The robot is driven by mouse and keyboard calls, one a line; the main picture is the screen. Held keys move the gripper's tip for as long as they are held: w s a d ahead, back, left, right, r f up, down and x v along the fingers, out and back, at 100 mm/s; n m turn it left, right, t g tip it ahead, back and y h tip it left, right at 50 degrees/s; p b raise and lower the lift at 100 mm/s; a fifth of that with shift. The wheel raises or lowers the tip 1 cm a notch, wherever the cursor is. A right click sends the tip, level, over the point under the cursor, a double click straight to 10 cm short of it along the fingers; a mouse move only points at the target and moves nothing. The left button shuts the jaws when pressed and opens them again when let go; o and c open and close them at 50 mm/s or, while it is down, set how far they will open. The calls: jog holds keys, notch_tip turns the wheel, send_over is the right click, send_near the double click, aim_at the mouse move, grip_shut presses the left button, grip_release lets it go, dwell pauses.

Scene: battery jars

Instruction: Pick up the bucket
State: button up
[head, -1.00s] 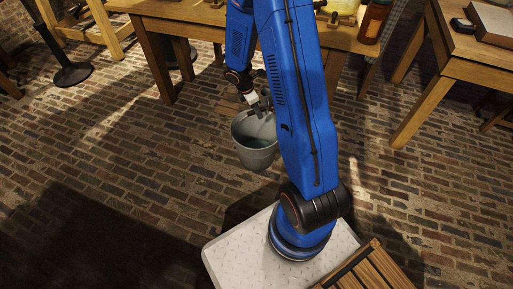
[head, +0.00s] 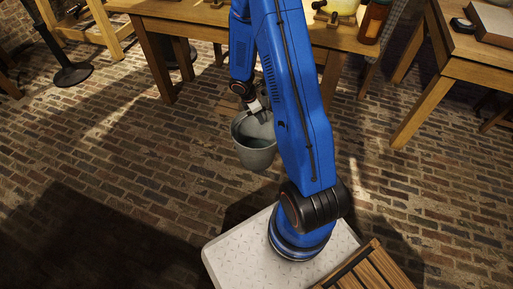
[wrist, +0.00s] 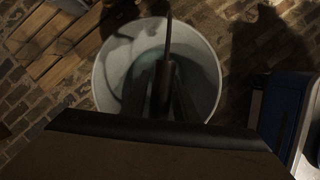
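The grey bucket (head: 255,154) stands upright in front of the wooden table in the head view, partly hidden by my arm. In the wrist view its pale round rim (wrist: 103,82) surrounds a greenish inside. My gripper (head: 259,116) points down at the bucket's mouth. In the wrist view the dark fingers (wrist: 165,92) reach over the opening, with a thin dark upright bar, perhaps the handle, in line with them. The view is too dark to tell whether the fingers are closed on that bar.
A wooden table (head: 200,22) with jars stands behind the bucket, and another table (head: 440,85) stands at right. A dark round-based stand (head: 73,74) is at left. Wooden slats (wrist: 55,40) lie beside the bucket in the wrist view. The brick floor at left is open.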

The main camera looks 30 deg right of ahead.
grip_shut()
jog(key=shift+w, duration=0.1)
dwell(1.1)
